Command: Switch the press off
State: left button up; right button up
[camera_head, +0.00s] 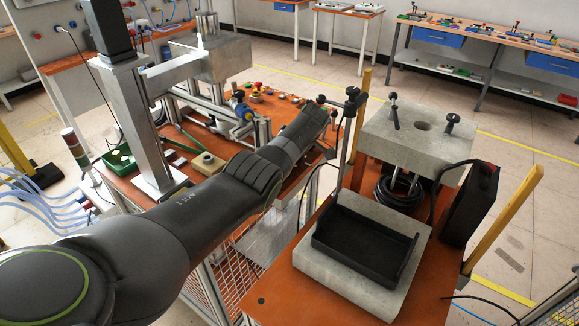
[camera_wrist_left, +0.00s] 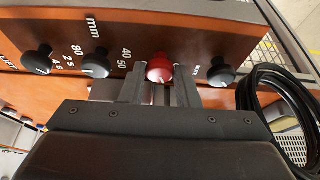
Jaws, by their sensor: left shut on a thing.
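A red knob (camera_wrist_left: 160,67) sticks out of an orange-brown panel (camera_wrist_left: 190,28) in the left wrist view. My left gripper (camera_wrist_left: 159,85) has one finger on each side of the knob's lower part and is shut on it. In the head view my left arm reaches from the lower left to the edge of the orange workbench, and its far end hides the gripper and the red knob. My right gripper is in neither view.
Black knobs (camera_wrist_left: 96,62) stand either side of the red one, beside printed numbers. A coiled black cable (camera_wrist_left: 285,100) hangs at the right. In the head view, a stone-grey block with a black tray (camera_head: 365,245) stands on an orange table (camera_head: 290,290) right of my arm.

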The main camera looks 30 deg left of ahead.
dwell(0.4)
pick_arm(q)
jog(key=o, duration=1)
